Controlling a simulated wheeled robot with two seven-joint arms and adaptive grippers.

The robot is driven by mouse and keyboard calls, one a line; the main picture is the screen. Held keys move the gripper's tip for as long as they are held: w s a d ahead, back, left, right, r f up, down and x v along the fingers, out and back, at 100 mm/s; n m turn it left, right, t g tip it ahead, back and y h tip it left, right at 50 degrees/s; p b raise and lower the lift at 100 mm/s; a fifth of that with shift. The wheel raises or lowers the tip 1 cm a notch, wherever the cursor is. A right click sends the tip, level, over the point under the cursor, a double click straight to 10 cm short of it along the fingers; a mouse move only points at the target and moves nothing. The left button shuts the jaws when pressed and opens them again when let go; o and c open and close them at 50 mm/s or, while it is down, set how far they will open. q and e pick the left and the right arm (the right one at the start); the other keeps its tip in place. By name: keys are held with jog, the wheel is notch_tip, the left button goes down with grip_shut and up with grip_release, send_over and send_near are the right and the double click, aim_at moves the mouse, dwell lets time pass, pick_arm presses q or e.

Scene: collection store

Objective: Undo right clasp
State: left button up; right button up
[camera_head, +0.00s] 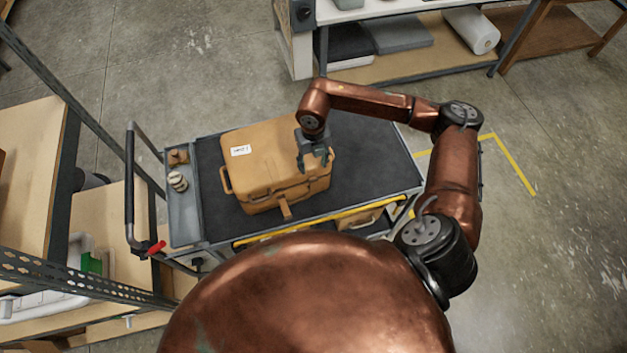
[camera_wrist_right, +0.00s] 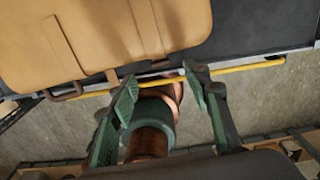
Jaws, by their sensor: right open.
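The tan case (camera_head: 262,160) sits shut on the dark top of a cart, with a white label on its lid. It also fills the upper left of the right wrist view (camera_wrist_right: 90,40). A brown tab (camera_head: 285,211) sticks out from its near side; I cannot tell which clasp this is. My right gripper (camera_head: 316,160) is over the right part of the case. In the right wrist view its fingers (camera_wrist_right: 160,88) are apart with nothing held, near the case's near edge. The right clasp is not clearly made out. My left gripper is out of view.
The cart (camera_head: 375,165) has a yellow strip (camera_head: 320,222) along its near edge and a side tray (camera_head: 184,215) with small items at left. Shelving (camera_head: 30,180) stands at left, and a bench (camera_head: 400,12) behind. The cart top right of the case is clear.

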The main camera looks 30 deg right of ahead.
aim_at(313, 179)
notch_tip(313, 179, down, 12)
jog(key=p, duration=0.3)
jog(key=shift+s+r, duration=0.1)
jog(key=shift+c, duration=0.7)
grip_shut()
